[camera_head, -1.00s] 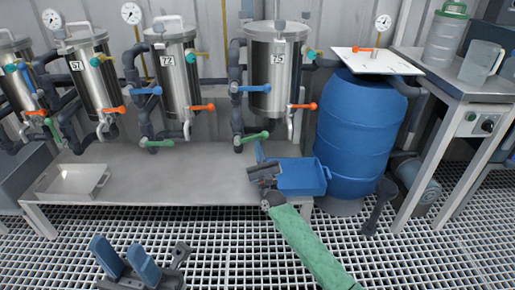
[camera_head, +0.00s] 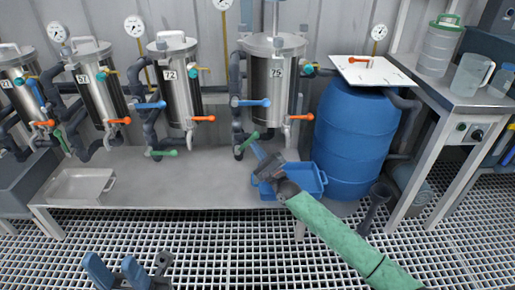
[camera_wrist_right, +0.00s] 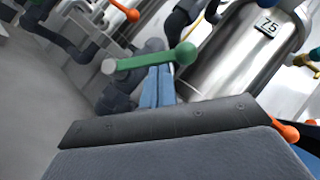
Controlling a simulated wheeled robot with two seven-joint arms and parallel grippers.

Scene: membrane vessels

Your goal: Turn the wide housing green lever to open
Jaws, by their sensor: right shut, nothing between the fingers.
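The wide housing (camera_head: 273,88) is the steel vessel labelled 75, right of the other vessels. Its green lever (camera_head: 247,143) sits low on the pipe at its left and slants up to the right in the head view. In the right wrist view the green lever (camera_wrist_right: 150,61) crosses just beyond my fingertips. My right gripper (camera_head: 257,149) is shut and empty, its blue tips (camera_wrist_right: 158,80) together at the lever. I cannot tell whether they touch it. My left gripper (camera_head: 114,268) is open and empty at the bottom left, far from the lever.
The vessel's blue lever (camera_head: 252,102) and orange lever (camera_head: 300,117) are above the green one. A blue tray (camera_head: 308,181) lies behind my right gripper on the metal bench (camera_head: 205,190). A blue barrel (camera_head: 352,145) stands to the right. A metal tray (camera_head: 80,186) lies at left.

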